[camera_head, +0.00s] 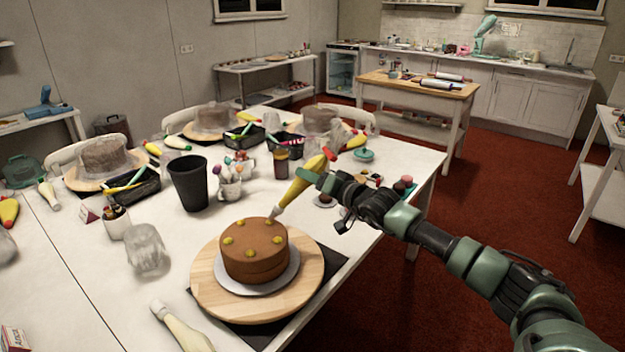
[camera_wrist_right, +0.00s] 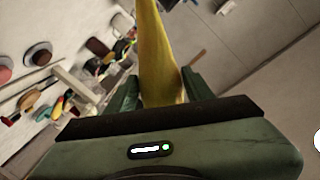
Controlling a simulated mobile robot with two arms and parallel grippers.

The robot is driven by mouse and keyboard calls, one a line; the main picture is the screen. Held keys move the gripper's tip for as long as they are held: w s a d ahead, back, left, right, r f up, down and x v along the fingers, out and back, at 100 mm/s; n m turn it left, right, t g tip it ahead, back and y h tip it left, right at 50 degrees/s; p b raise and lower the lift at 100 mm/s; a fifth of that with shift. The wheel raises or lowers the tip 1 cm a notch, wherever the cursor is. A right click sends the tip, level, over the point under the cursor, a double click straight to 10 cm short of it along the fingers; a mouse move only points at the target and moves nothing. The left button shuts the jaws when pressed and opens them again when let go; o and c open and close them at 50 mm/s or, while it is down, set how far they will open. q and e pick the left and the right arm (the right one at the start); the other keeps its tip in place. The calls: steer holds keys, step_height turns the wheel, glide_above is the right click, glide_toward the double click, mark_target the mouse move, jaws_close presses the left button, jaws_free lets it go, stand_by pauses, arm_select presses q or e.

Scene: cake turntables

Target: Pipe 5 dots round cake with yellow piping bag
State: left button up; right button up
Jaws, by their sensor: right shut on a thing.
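The brown cake (camera_head: 254,262) sits on a silver board (camera_head: 230,285) on a round wooden turntable (camera_head: 308,285). In the right wrist view the bag (camera_wrist_right: 158,60) stands between the fingers. My left gripper is out of view.
A pale piping bag (camera_head: 180,328) lies at the front left. Other cakes (camera_head: 104,158) stand farther back.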

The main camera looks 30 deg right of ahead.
mark_target(314, 168)
steer(key=o, duration=0.9)
steer(key=shift+r, duration=0.1)
steer(key=shift+c, duration=1.4)
steer(key=shift+r, duration=1.5)
steer(key=shift+r, duration=1.5)
